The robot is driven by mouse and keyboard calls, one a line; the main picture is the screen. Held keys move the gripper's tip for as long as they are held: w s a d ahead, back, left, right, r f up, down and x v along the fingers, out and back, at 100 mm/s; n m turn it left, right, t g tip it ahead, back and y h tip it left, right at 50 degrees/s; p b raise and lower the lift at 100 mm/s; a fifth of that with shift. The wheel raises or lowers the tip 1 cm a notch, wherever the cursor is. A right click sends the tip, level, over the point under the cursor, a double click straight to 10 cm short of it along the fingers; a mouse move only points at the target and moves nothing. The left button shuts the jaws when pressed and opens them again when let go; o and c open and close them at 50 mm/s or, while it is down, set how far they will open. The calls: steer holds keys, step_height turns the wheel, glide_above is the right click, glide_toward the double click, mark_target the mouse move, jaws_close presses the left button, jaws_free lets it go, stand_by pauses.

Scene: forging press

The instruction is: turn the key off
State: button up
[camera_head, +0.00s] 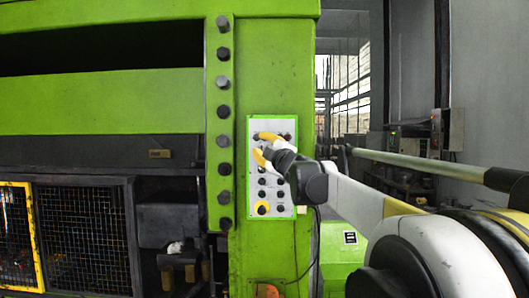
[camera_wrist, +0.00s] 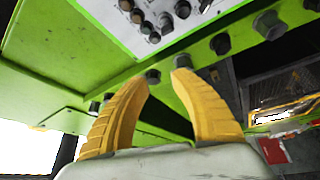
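A pale control panel (camera_head: 286,160) is fixed upright on the green press column (camera_head: 268,70). It carries dark knobs and buttons in rows and a yellow-ringed control (camera_head: 262,208) near its bottom. In the wrist view the panel (camera_wrist: 110,20) shows at the top, with several dark knobs (camera_wrist: 147,28). I cannot tell which control is the key. My gripper (camera_head: 257,146) is in front of the upper part of the panel and hides some controls. In the wrist view my gripper (camera_wrist: 160,80) has its two yellow fingers apart, with nothing held between them. Contact with the panel cannot be told.
A row of dark bolts (camera_head: 223,111) runs down the column left of the panel. A wire-mesh guard (camera_head: 85,235) stands at lower left. A rail (camera_head: 420,162) and a wall box (camera_head: 447,130) are at right.

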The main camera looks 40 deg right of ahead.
step_height(320, 180, down, 6)
steer(key=w+r+m+g+h+b, duration=0.1)
steer(key=w+m+g+h+b, duration=0.15)
steer(key=m+h, duration=1.25)
steer(key=w+d+r+m+y+p, duration=0.1)
steer(key=w+d, duration=0.1)
steer(key=w+d+r+m+y, duration=0.1)
steer(key=w+d+m+y, duration=0.1)
steer(key=w, duration=0.1)
steer(key=w+d+r+m+y+p, duration=0.1)
steer(key=w+d+m+y, duration=0.1)
steer(key=d, duration=0.1)
steer(key=shift+w+r+p, duration=0.15)
steer(key=shift+r+p, duration=0.05)
steer(key=shift+p, duration=0.15)
jaws_close()
